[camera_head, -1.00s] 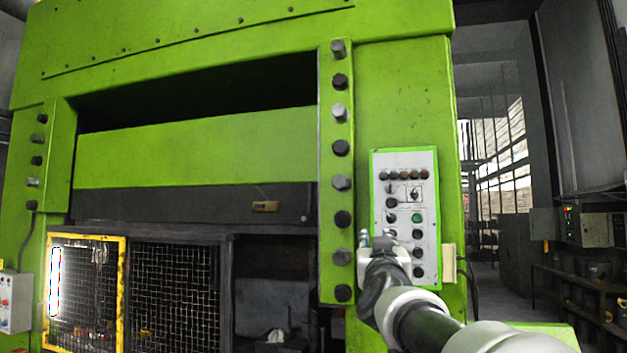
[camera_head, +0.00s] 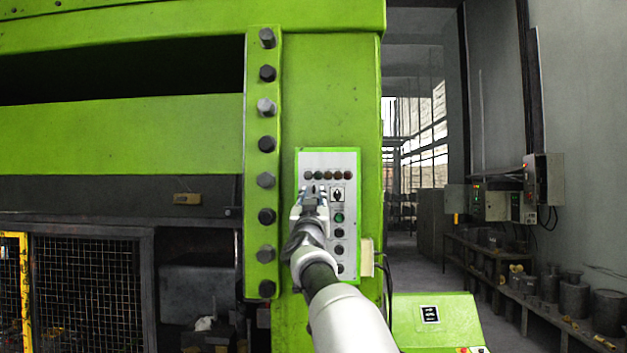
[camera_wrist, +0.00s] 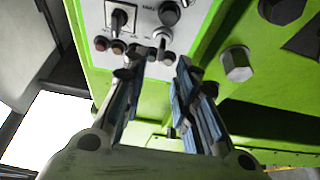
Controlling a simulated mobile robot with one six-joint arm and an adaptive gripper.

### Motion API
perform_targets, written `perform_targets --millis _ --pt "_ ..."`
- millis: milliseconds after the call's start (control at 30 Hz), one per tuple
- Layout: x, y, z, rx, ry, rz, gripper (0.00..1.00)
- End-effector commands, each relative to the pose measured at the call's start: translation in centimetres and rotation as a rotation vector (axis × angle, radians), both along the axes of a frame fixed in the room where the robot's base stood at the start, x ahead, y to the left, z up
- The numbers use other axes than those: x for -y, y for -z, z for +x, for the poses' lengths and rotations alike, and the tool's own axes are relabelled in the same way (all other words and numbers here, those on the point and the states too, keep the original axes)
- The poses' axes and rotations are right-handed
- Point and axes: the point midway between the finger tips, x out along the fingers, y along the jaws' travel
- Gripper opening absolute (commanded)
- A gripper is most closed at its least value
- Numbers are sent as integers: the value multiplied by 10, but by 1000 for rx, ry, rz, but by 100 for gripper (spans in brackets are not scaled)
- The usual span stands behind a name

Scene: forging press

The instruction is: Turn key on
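The white control panel (camera_head: 345,159) is on the green press column, in front of my arm. In the wrist view the panel (camera_wrist: 143,14) is at the top. A small silver key-like switch (camera_wrist: 161,42) stands out from it, just beyond my fingertips and roughly in line with the gap between them. My gripper (camera_wrist: 157,76) is open and empty, its fingers apart on both sides of that gap. In the head view my gripper (camera_head: 313,191) is in front of the panel's upper left part and hides the key-like switch there. I cannot tell whether a fingertip touches the panel.
A selector switch on a square plate (camera_head: 338,194) and a green button (camera_head: 339,217) are beside my gripper. Small lamps (camera_head: 328,175) line the panel top. Large bolts (camera_head: 266,180) stick out on the left. A green console (camera_head: 435,318) stands lower right.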

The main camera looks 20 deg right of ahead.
Motion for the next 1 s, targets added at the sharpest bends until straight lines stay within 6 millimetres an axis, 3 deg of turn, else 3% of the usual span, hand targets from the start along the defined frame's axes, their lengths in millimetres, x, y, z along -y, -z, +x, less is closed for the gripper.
perform_targets --millis 200,400,900,1000 --pt "12 -16 28 -1 0 2 27" --pt "17 -22 41 -2 0 1 27" --pt "20 -21 48 -1 0 0 27" --pt "20 -21 48 -1 0 0 21"
